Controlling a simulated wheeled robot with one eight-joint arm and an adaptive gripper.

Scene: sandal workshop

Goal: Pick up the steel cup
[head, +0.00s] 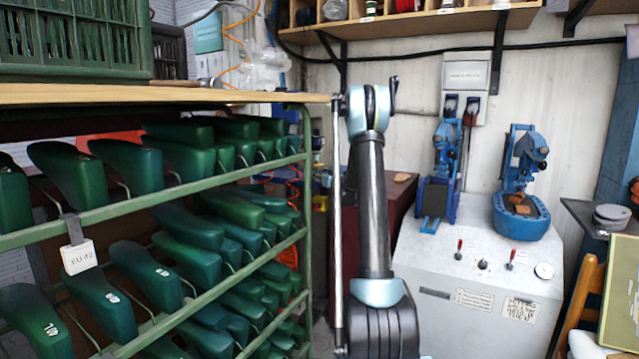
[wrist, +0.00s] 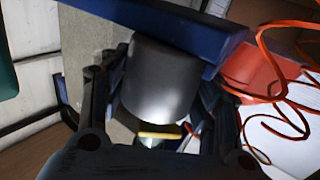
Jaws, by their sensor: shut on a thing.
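The steel cup (wrist: 158,88) is a smooth grey cylinder in the middle of the wrist view. My gripper (wrist: 163,80) has a dark finger on each side of it and is shut on it. The cup's upper end in that view lies against or just in front of a blue bar-like surface (wrist: 190,27); I cannot tell if they touch. In the head view my arm stands in the middle, and neither the gripper nor the cup can be made out.
Orange cord (wrist: 282,100) loops beside a red-orange object (wrist: 250,70) at the wrist view's right. In the head view, a green rack (head: 150,215) of shoe lasts fills the left. A grey machine cabinet (head: 480,280) with blue presses stands right.

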